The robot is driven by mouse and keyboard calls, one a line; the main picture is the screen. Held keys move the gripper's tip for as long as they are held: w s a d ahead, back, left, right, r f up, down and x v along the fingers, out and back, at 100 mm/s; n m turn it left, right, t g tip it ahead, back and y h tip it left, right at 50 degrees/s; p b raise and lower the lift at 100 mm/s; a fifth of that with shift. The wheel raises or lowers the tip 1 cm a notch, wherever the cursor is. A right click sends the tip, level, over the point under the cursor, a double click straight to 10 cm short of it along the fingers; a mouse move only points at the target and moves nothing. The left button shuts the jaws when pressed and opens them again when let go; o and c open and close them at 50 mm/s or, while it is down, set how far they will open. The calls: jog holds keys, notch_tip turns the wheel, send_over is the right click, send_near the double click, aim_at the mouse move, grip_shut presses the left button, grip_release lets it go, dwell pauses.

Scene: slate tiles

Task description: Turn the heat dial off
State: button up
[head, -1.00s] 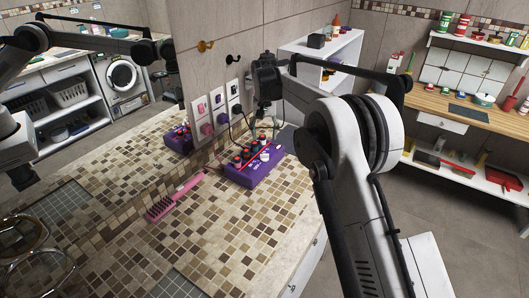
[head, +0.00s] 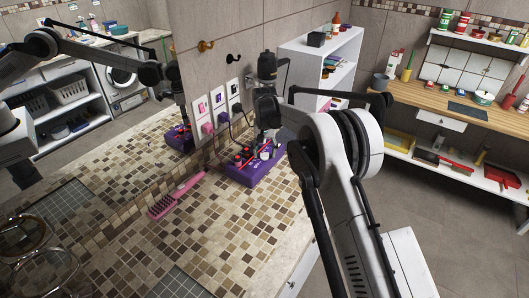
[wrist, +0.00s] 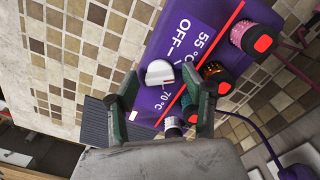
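A purple control box (head: 240,176) lies on the tiled counter and also shows in the wrist view (wrist: 200,20). It carries several knobs and the printed words "OFF", "55°C" and "70°C". A white knob (wrist: 160,72) sits beside the "OFF" mark, and I take it for the heat dial. My gripper (wrist: 160,76) is open, its dark green fingers on either side of the white knob. I cannot tell whether they touch it. In the head view my gripper (head: 266,146) is over the box and partly hides its knobs.
A teal knob (wrist: 188,106) is near the right finger. Cables run at the right. A pink brush (head: 175,196) lies left of the box; counter in front is clear.

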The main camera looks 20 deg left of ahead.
jog(key=c, duration=1)
jog(key=shift+o, duration=0.2)
jog(key=shift+f+n+b, duration=0.1)
jog(key=shift+n+b, duration=0.2)
jog(key=shift+b, duration=0.35)
jog(key=shift+f+n+b, duration=0.1)
jog(key=shift+n+b, duration=0.6)
jog(key=shift+b, duration=0.15)
jog(key=n+b, duration=0.2)
jog(key=shift+n+b, duration=0.3)
jog(key=shift+b, duration=0.05)
jog(key=n+b, duration=0.2)
jog(key=n, duration=0.1)
jog(key=shift+b, duration=0.3)
jog(key=shift+r+n+b, duration=0.2)
jog(key=shift+n+b, duration=0.55)
jog(key=shift+n, duration=0.85)
